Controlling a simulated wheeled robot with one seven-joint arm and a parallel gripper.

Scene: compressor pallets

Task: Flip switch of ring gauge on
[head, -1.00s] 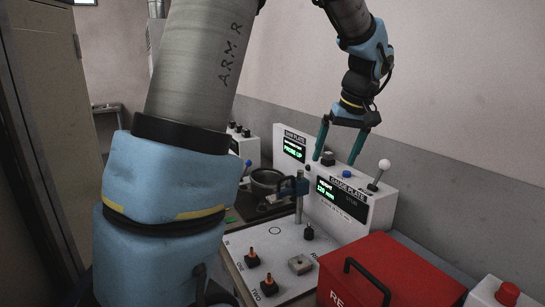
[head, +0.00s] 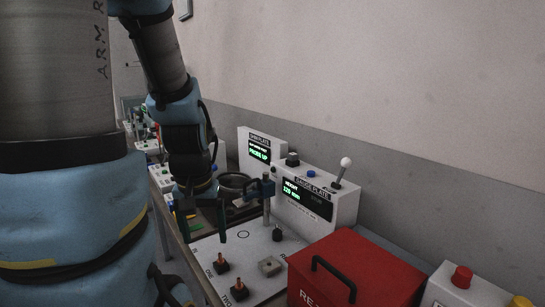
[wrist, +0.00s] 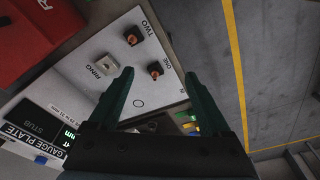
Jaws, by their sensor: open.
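A white plate (head: 215,251) marked ONE and TWO lies before the gauge box. It carries orange-tipped toggles, ONE (head: 220,264) and TWO (head: 239,290), and a square metal block (head: 270,266). The wrist view shows this block (wrist: 107,65) beside the label RING, near toggles TWO (wrist: 131,37) and ONE (wrist: 155,70). The gauge plate box (head: 346,208) has a lit display and a lever with a white ball (head: 345,162), tilted up. My gripper (head: 203,238) is open and empty, above the plate's far left part. I cannot tell which control is the ring gauge's switch.
A red box (head: 385,262) with a black handle stands right of the plate. A blue clamp on a post (head: 266,205) and a round dark bowl (head: 234,183) stand behind the plate. A box with a red button (head: 462,278) is at the right.

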